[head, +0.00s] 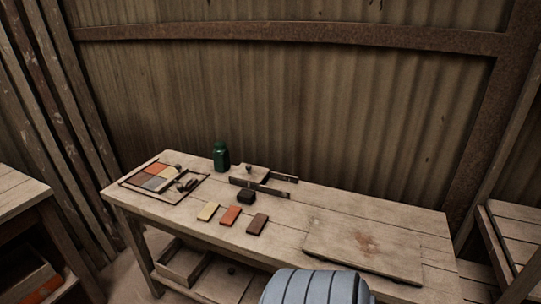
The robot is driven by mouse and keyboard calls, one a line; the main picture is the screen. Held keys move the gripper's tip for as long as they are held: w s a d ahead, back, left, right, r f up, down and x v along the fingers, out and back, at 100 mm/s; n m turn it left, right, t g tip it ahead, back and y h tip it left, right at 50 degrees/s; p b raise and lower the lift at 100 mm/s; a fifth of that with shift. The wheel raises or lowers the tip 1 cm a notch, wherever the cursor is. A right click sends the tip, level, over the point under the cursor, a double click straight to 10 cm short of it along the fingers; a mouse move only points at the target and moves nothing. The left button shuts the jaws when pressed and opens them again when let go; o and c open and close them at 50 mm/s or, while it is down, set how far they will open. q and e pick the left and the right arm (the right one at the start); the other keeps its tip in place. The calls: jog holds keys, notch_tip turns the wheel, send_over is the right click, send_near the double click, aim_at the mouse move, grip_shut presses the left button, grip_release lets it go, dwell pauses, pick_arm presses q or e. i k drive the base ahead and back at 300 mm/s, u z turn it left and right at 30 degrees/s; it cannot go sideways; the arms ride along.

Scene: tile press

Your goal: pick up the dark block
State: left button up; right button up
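The dark block (246,196) is a small, nearly black block. It sits on the wooden workbench (290,222) near its middle, just in front of a dark metal bar. Nothing covers its top in the head view. Neither of my grippers is in the head view.
A cream tile (208,211), an orange tile (230,215) and a brown tile (257,224) lie in front of the block. A green bottle (221,156) stands behind it to the left. A framed tile tray (128,184) lies left, a wooden board (345,255) right.

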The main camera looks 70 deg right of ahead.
aim_at(246, 197)
jog(key=k, duration=0.25)
jog(key=z, duration=1.1)
